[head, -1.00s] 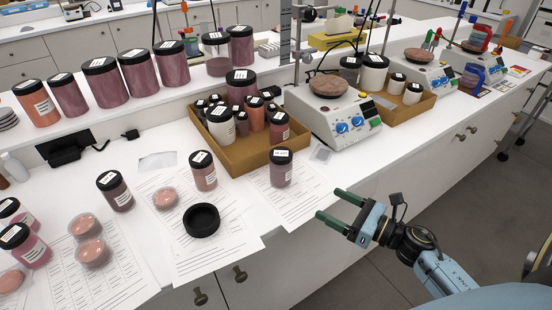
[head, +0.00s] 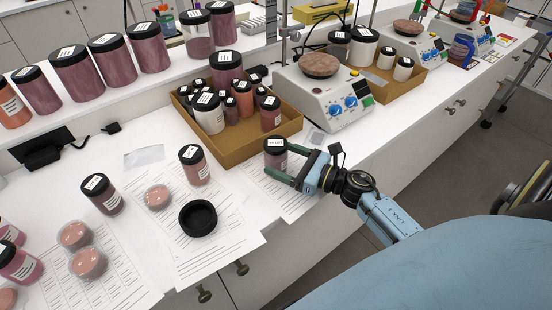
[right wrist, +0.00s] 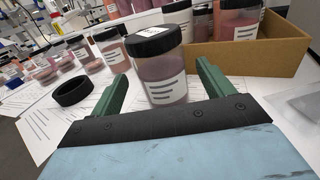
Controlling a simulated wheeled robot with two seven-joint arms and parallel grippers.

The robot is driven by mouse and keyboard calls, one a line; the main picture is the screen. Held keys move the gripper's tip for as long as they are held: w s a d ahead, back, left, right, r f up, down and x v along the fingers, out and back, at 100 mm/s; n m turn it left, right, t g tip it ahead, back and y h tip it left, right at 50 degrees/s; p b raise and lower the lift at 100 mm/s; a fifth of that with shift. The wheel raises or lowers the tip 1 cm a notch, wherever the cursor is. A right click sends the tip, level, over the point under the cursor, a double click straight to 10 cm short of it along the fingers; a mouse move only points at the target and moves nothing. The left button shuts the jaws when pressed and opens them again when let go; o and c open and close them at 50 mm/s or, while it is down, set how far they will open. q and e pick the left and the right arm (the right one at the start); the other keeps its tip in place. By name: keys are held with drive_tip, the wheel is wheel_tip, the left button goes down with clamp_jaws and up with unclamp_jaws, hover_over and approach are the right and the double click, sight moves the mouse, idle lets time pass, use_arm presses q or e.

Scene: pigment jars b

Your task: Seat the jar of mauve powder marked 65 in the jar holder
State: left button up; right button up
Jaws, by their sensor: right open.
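A jar of mauve powder (head: 276,160) with a black lid and white label stands upright on a paper sheet in front of the cardboard box. It also shows in the right wrist view (right wrist: 162,75); its number is too small to read. My right gripper (head: 279,159) is open, with its green fingers on either side of this jar. In the right wrist view the jar stands between the fingertips, with a gap visible at the right finger. The jar holder, a black round cup (head: 198,218), sits empty on a sheet to the left, and in the right wrist view (right wrist: 72,92). My left gripper is not in view.
A cardboard box (head: 238,158) of several jars stands close behind the jar. Two other lidded jars (head: 194,165) (head: 101,194) and several pink dishes (head: 158,197) stand left of it. A hotplate (head: 325,92) is behind right. The counter's front edge runs below my gripper.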

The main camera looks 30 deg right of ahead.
sight(270, 154)
drive_tip(key=x, duration=0.4)
drive_tip(key=shift+w+p, duration=0.2)
drive_tip(key=shift+p, duration=0.2)
drive_tip(key=shift+r, duration=0.15)
drive_tip(key=c, duration=1.1)
